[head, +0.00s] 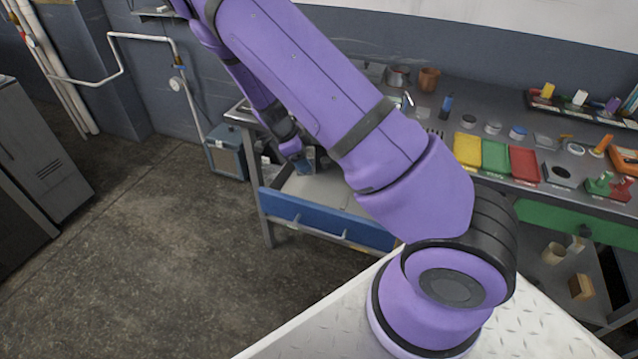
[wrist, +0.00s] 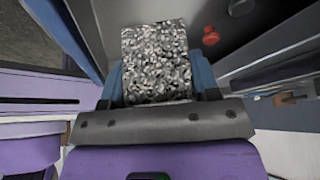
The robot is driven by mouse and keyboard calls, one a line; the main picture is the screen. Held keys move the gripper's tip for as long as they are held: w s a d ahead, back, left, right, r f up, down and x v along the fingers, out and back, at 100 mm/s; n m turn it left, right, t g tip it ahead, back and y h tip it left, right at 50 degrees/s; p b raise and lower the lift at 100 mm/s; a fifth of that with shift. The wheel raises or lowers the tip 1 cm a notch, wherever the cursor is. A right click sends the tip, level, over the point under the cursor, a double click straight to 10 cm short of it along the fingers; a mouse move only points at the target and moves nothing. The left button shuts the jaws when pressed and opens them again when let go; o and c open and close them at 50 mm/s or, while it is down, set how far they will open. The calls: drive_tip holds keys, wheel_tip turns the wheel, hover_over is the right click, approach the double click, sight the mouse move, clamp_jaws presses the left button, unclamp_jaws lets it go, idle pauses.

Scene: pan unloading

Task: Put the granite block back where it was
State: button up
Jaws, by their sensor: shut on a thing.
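The granite block (wrist: 155,55) is speckled black, white and grey, and it fills the upper middle of the wrist view. My gripper (wrist: 159,80) is shut on it, with a blue finger on either side. In the head view my gripper (head: 303,160) is small and partly hidden by my purple arm, over the open drawer with the blue front (head: 320,216). The block cannot be made out clearly in the head view. I cannot tell whether it touches the drawer floor.
The steel bench (head: 435,105) above holds a pot (head: 398,76), a brown cup (head: 429,79) and yellow (head: 467,149), green (head: 495,156) and red (head: 524,163) trays. A grey-blue box (head: 226,152) stands left of the bench. The floor in front is clear. Small red things (wrist: 210,36) show beside the block.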

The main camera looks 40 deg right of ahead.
drive_tip(key=shift+s+d+f, duration=0.15)
drive_tip(key=shift+s+f, duration=0.1)
drive_tip(key=shift+f, duration=0.05)
wheel_tip(320, 180, down, 5)
drive_tip(key=shift+d, duration=0.15)
drive_tip(key=shift+f, duration=2.15)
drive_tip(key=shift+f, duration=0.1)
drive_tip(key=o, duration=1.3)
drive_tip(key=shift+o, duration=0.2)
